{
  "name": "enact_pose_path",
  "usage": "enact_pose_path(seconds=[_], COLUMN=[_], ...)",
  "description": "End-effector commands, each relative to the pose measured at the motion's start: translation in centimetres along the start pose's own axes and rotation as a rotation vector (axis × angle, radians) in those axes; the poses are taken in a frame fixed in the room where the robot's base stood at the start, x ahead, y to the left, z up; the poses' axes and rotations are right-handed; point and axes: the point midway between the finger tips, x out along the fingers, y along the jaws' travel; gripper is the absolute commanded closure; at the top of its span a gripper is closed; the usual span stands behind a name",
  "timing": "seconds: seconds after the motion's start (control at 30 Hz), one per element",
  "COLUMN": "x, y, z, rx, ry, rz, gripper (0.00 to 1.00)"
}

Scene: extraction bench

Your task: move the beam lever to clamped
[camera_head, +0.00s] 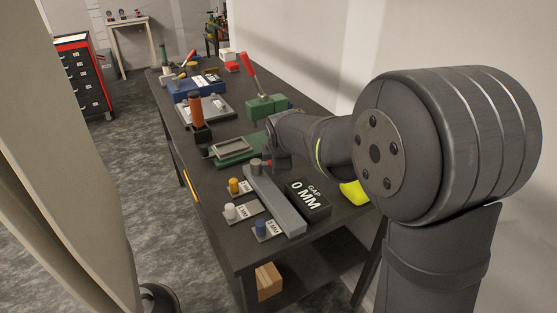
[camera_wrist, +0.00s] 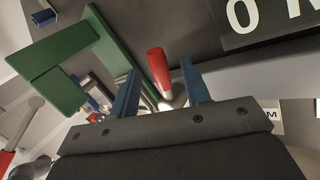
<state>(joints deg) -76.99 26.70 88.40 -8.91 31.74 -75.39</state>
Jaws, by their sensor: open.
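A lever with a red grip (camera_wrist: 158,68) and a pale metal end shows between my fingers in the wrist view. In the head view a small red part (camera_head: 268,164) shows at the far end of the long grey beam (camera_head: 275,205), beside a grey cylinder (camera_head: 256,167). My gripper (camera_wrist: 160,84) is open, with one blue finger on each side of the red grip. I see gaps beside the grip, but cannot tell its depth between the fingers. In the head view my gripper (camera_head: 278,160) is just above that end of the beam, its fingertips mostly hidden.
A black sign (camera_head: 308,200) reading "GAP 0 MM" stands right of the beam. A green fixture (camera_head: 238,150) lies behind, and a yellow item (camera_head: 354,192) lies under my arm.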

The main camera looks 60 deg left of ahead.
Motion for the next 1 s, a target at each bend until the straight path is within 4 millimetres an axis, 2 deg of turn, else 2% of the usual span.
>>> enact_pose_path(seconds=[0.23, 0.27, 0.47, 1.0], x=[0.08, 0.07, 0.06, -0.28], y=[0.0, 0.0, 0.0, -0.44], z=[0.01, 0.0, 0.0, -0.26], rx=[0.0, 0.0, 0.0, 0.066], ry=[0.0, 0.0, 0.0, -0.045], rz=[0.0, 0.0, 0.0, 0.0], gripper=[0.57, 0.61, 1.0, 1.0])
